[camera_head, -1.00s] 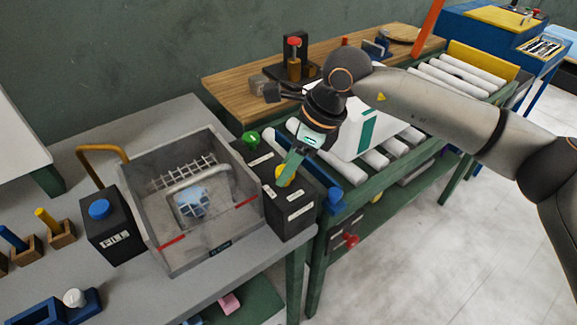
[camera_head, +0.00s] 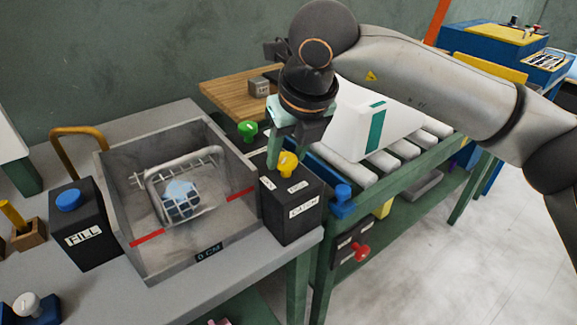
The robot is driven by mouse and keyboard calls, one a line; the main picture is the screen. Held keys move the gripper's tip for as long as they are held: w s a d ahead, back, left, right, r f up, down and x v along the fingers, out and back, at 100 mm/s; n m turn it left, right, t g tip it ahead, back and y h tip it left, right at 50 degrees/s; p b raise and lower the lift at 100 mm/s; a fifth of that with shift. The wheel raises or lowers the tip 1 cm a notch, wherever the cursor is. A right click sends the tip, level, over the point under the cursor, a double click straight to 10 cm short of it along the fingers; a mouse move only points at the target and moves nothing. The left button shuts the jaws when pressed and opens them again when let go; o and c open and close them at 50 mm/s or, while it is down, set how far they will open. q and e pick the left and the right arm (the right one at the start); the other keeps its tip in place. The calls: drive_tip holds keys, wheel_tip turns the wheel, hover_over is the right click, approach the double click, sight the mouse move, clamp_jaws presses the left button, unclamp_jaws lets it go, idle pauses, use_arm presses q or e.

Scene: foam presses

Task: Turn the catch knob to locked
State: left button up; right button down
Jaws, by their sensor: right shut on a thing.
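The yellow catch knob (camera_head: 289,161) stands on top of a black box (camera_head: 291,222) with white labels, at the right end of the grey bench. The lettering on the labels is too small to read surely, so I cannot tell which setting the knob is at. My right gripper (camera_head: 284,152) reaches down from above with teal fingers and is shut on the yellow knob. The fingers hide part of the knob. My left gripper is not in view.
A green knob (camera_head: 248,131) sits just behind the box. An open grey tank (camera_head: 212,265) with a wire frame stands to its left, beside a black box with a blue button (camera_head: 69,200). A roller conveyor (camera_head: 400,150) with a white block (camera_head: 375,118) lies right.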

drive_tip(key=shift+a+f+m+b, duration=0.15)
drive_tip(key=shift+m+b, duration=0.2)
drive_tip(key=shift+m, duration=0.25)
drive_tip(key=shift+m+h+b, duration=0.6)
drive_tip(key=shift+m+b, duration=0.05)
drive_tip(key=shift+m, duration=0.25)
drive_tip(key=m+b, duration=0.1)
drive_tip(key=m+h, duration=0.1)
drive_tip(key=m, duration=0.1)
drive_tip(key=shift+r+m+b, duration=0.2)
drive_tip(key=shift+m+b, duration=0.1)
drive_tip(key=shift+b, duration=0.05)
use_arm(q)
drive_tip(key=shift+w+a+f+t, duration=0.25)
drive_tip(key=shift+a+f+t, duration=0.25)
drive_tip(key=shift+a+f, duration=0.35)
use_arm(e)
drive_tip(key=shift+m+h, duration=0.3)
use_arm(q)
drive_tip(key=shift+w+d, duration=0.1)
use_arm(e)
drive_tip(key=shift+c, duration=1.8)
unclamp_jaws()
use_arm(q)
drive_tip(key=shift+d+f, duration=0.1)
